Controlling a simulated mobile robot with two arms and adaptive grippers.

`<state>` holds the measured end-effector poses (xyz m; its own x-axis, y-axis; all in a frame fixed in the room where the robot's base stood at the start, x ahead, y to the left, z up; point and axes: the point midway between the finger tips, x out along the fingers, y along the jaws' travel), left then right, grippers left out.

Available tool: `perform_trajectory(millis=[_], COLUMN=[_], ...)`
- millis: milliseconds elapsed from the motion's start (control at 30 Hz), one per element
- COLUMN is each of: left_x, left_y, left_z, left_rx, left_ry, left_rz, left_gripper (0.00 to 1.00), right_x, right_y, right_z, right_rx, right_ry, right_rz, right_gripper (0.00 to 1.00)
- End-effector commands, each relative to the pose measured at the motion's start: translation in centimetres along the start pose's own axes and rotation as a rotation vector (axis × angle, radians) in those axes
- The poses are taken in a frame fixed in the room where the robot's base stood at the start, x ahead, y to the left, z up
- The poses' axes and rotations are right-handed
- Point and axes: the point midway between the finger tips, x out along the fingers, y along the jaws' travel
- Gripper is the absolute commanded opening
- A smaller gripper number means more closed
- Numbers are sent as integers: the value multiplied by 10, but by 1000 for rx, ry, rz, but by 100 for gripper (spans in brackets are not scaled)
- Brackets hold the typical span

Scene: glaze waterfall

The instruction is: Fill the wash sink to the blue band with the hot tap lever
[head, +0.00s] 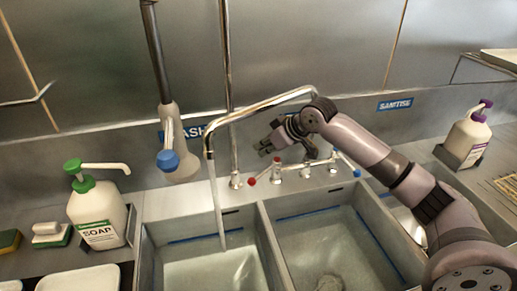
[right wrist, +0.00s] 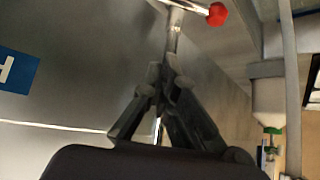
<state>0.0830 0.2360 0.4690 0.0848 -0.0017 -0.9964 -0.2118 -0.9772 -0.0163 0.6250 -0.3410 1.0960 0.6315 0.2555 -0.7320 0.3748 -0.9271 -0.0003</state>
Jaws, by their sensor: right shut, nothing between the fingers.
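The wash sink (head: 150,262) is the left basin, with a blue band (head: 195,240) on its back wall. Water (head: 217,205) runs from the spout (head: 209,153) into it. Water seems to lie in the basin below the band, but the exact level is hard to read. The hot tap lever (head: 252,182) has a red end and sits at the left of the tap body; its red knob also shows in the right wrist view (right wrist: 217,14). My right gripper (head: 266,147) is shut and empty, above the red lever and apart from it. My left gripper is out of view.
A blue-ended lever (head: 356,172) is at the tap's right. A second basin (head: 325,240) adjoins the wash sink. A spray head (head: 178,150) hangs at left. A soap bottle (head: 98,215) and sponges (head: 50,233) stand left; a purple-topped bottle (head: 466,140) stands right.

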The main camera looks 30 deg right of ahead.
Motion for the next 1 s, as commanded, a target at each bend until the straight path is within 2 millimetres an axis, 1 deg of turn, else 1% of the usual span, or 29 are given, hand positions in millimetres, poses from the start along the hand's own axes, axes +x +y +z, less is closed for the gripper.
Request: perform_trajectory(millis=[33, 200, 400, 500, 600, 700, 1000], left_x=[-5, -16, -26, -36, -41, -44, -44], left_y=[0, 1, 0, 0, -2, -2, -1], left_z=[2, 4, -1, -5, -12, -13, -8], left_rx=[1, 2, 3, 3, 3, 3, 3], left_ry=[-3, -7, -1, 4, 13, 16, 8], left_rz=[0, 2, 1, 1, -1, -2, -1], left_gripper=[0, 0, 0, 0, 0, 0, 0], right_x=[8, 43, 85, 74, 68, 65, 64], right_y=[-2, -2, -2, 0, 0, 0, -1], right_z=[-1, -2, -2, 14, 24, 31, 35], right_rx=[1, 3, 2, -2, -2, -2, -1], right_ry=[-3, -2, -2, -6, -4, -4, -1], right_rz=[-5, -4, -3, 2, 1, 1, 0], right_gripper=[0, 0, 0, 0, 0, 0, 0])
